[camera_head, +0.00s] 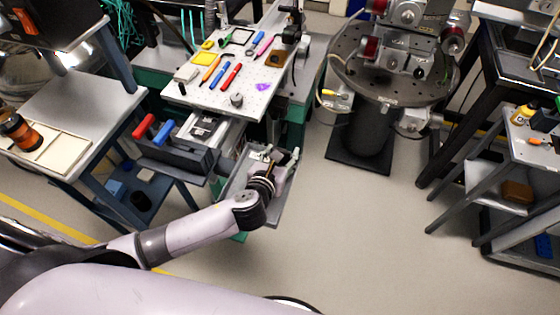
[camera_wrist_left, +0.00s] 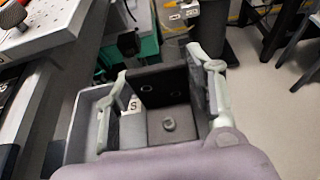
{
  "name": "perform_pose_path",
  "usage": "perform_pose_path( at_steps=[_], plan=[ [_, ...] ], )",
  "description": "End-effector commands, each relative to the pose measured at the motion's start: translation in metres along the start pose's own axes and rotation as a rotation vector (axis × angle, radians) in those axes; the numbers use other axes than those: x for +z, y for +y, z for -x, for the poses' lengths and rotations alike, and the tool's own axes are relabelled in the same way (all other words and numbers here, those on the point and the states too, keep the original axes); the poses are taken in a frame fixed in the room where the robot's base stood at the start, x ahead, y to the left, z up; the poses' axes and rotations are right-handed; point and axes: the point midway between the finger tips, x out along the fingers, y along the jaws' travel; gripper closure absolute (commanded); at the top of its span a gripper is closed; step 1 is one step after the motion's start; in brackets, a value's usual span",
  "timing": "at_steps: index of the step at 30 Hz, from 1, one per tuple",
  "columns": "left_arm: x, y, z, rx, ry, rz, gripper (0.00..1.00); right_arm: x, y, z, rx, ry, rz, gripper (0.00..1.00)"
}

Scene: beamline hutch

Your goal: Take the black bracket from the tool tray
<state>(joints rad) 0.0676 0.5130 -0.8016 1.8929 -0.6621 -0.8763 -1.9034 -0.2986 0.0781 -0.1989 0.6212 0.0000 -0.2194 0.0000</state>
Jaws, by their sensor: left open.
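The black bracket (camera_wrist_left: 160,88) shows in the left wrist view as a dark L-shaped piece. It has an upright plate with holes and a flat foot with a round bolt or knob. It sits in the grey tool tray (camera_wrist_left: 76,122), which also shows in the head view (camera_head: 236,184) below the perforated bench top. My left gripper (camera_head: 274,164) is over the tray, its fingers (camera_wrist_left: 160,66) open on either side of the bracket. Whether a finger touches the bracket I cannot tell. In the head view my wrist and gripper hide most of the bracket. My right gripper is not in view.
A perforated bench top (camera_head: 225,92) with several tools stands just beyond the tray. A dark bin (camera_head: 172,155) with red and blue handles is to the left. A round pedestal table (camera_head: 385,70) stands at the right. The floor right of the tray is clear.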

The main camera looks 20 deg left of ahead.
Motion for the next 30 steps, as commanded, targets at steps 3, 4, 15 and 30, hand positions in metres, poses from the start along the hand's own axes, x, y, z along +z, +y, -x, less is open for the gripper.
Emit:
perform_pose_path(
  at_steps=[3, 4, 15, 30],
  plan=[
    [0.0, -0.0001, -0.0002, -0.001, 0.0, 0.0, 0.5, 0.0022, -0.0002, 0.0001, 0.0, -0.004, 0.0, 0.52],
    [0.0, -0.0001, -0.0001, -0.001, 0.0, 0.0, 0.5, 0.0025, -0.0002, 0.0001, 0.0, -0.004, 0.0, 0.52],
    [-0.0002, 0.0, 0.0002, 0.0, 0.0, 0.0, 0.72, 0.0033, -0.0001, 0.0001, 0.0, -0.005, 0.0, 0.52],
    [0.0013, -0.0001, 0.0003, -0.001, -0.003, 0.0, 1.0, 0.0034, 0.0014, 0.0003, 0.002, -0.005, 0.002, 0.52]
  ],
)
